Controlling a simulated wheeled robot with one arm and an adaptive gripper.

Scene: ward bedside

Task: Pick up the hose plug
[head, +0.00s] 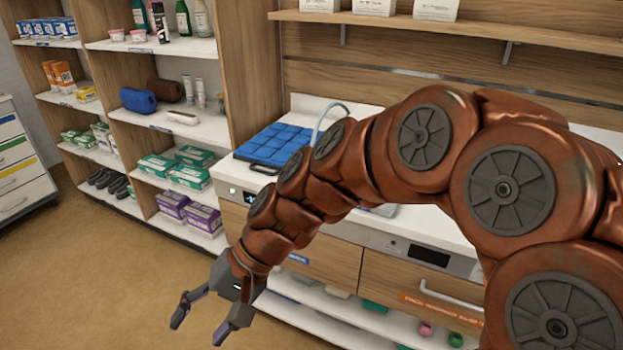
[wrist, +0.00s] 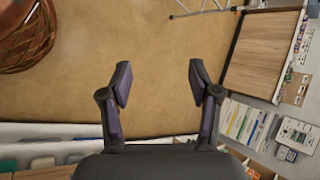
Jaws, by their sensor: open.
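I cannot make out the hose plug in either view. A pale blue hose (head: 322,116) curves up behind the blue quilted pad (head: 274,144) on the white counter in the head view; its ends are hidden behind the pad and my arm. My gripper (head: 201,323) hangs low in front of the counter, its fingers spread and pointing down over the floor. In the wrist view my gripper (wrist: 159,75) is open, with nothing between its fingers but the tan floor beyond.
The white counter (head: 229,179) has drawers and a low shelf (head: 300,292) below. Open shelving (head: 200,128) with boxes and bottles stands on the left. A drawer cabinet (head: 20,165) is at the far left. The floor (head: 95,275) before the shelving is clear. My arm hides much of the counter.

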